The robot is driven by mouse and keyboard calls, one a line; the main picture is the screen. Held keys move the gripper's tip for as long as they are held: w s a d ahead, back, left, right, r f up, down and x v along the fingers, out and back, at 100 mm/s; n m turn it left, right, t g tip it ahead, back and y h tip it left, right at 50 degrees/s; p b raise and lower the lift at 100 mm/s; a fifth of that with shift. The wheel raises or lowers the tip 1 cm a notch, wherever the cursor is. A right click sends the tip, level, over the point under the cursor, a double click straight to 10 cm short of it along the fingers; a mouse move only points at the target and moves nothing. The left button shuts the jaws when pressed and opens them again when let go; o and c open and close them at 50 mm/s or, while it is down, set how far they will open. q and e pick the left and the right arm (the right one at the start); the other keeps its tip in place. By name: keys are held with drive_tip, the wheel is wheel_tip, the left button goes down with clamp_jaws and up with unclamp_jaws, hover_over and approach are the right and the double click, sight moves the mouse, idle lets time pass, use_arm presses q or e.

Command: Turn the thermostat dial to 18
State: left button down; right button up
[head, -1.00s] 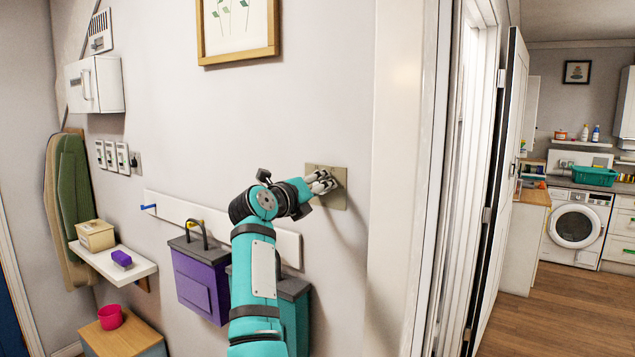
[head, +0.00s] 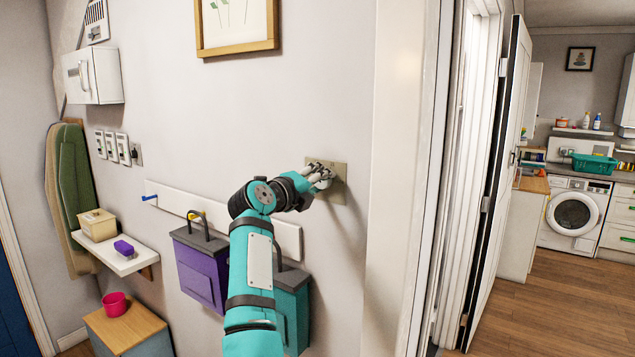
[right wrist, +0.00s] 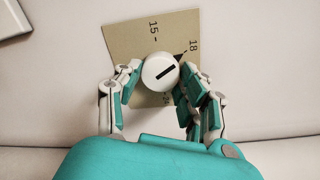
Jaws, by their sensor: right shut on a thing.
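The thermostat is a beige square plate (head: 340,190) on the wall beside the door frame. In the right wrist view the plate (right wrist: 125,42) shows tilted, with 15 and 18 printed and another number partly hidden. A dark pointer at the knob's edge sits close to the 18 mark. My right gripper (right wrist: 161,80) is shut on the dial, with fingers on both sides of it. In the head view my right gripper (head: 319,176) covers most of the dial. My left gripper is not in view.
A purple box (head: 203,275) and a teal box (head: 292,310) hang from a white rail (head: 288,240) below and left of the plate. A framed picture (head: 237,25) hangs above. The door frame (head: 398,180) stands close on the right.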

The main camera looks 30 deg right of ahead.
drive_tip(key=shift+r, duration=0.1)
drive_tip(key=o, duration=1.2)
